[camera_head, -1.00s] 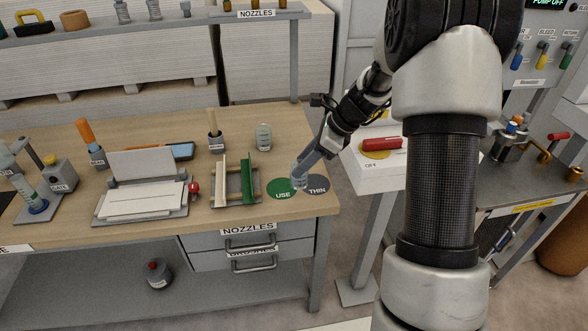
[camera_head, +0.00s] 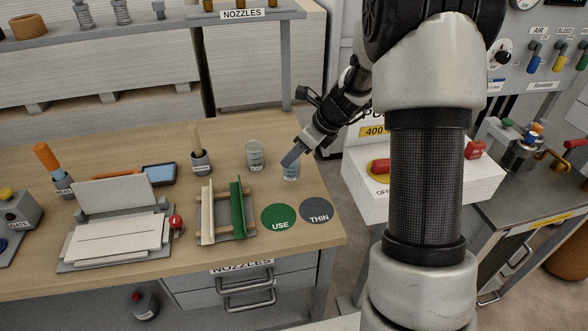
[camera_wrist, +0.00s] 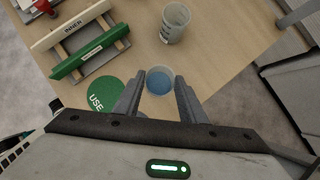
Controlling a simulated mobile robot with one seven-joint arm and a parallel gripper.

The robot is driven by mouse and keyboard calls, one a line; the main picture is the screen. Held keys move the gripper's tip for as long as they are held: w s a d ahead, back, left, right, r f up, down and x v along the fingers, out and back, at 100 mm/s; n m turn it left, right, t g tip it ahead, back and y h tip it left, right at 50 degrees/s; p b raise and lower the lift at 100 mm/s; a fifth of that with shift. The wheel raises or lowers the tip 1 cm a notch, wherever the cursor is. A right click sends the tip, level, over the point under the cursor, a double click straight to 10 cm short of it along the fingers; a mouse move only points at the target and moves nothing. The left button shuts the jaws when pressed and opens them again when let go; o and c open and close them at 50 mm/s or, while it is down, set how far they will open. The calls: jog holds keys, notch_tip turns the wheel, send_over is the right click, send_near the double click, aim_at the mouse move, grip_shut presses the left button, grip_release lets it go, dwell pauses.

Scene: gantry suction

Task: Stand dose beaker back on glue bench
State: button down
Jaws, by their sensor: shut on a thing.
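My gripper (camera_head: 298,151) is shut on a small clear beaker, the dose beaker (camera_head: 291,172), at the right part of the glue bench (camera_head: 335,237). In the wrist view the beaker (camera_wrist: 160,80) sits upright between the two fingertips (camera_wrist: 158,90), with bluish liquid inside. I cannot tell whether its base touches the bench top. It is behind the green USE disc (camera_head: 279,217) and the dark THIN disc (camera_head: 317,210).
A second clear labelled beaker (camera_head: 255,156) stands just left of the held one. Left of it are a brush pot (camera_head: 201,163) and a green-and-cream rail fixture (camera_head: 238,209). Bare wood surrounds the discs.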

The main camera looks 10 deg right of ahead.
aim_at(299, 161)
notch_tip(299, 161, down, 4)
jog(key=shift+f+b, duration=0.2)
jog(key=shift+b, duration=0.25)
jog(key=shift+r, duration=0.1)
jog(key=c, duration=1.1)
grip_release()
